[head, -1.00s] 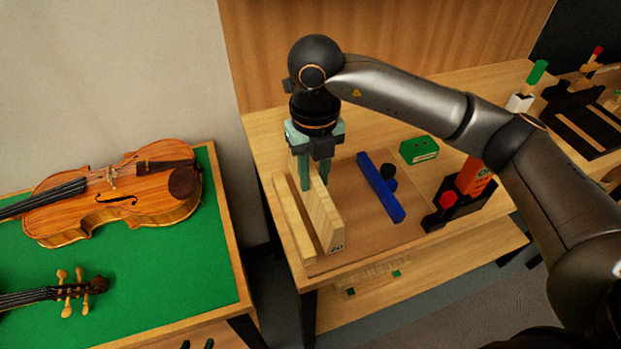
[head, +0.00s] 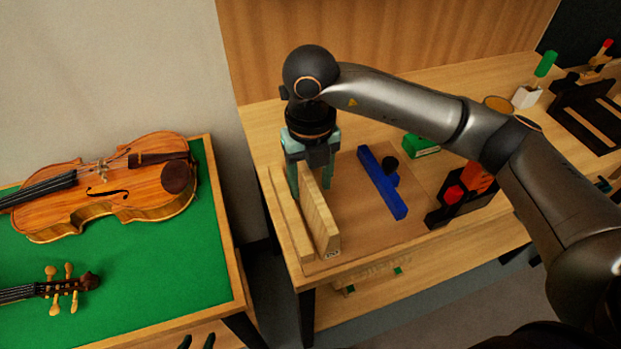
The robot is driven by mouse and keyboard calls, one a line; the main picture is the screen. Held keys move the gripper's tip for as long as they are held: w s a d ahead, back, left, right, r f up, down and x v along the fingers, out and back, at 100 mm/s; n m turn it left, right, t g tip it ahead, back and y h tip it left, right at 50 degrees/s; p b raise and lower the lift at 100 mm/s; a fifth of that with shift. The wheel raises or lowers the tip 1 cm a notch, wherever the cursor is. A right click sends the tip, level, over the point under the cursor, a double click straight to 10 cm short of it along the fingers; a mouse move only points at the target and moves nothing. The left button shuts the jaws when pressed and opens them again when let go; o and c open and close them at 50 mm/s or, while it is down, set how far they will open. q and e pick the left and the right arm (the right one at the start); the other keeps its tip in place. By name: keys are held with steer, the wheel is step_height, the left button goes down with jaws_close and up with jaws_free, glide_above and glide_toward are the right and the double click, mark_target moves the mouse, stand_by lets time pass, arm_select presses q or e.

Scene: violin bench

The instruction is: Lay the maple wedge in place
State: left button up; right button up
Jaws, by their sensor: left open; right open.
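Two pale wooden pieces lie side by side on the bench's brown work mat (head: 360,225). The right one (head: 321,222) is taller, with a small dark mark on its near end; the left one (head: 292,222) is lower and narrower. I cannot tell for certain which is the maple wedge. My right gripper (head: 311,188) points down at the far end of the taller piece, its jaws open with a finger on either side. The gripper hides that far end, and I cannot tell whether the fingers touch the wood. My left gripper is out of view.
A blue bar (head: 382,183) with a black knob lies right of the pieces. Behind it is a green box (head: 421,146); further right stands a black holder (head: 455,208) with red-orange items. A violin (head: 110,187) lies on the green-topped table (head: 150,270) at left.

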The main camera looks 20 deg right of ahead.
steer(key=shift+r, duration=0.1)
steer(key=shift+r, duration=0.3)
step_height(320, 180, up, 12)
steer(key=shift+f+p, duration=0.2)
steer(key=shift+p, duration=0.2)
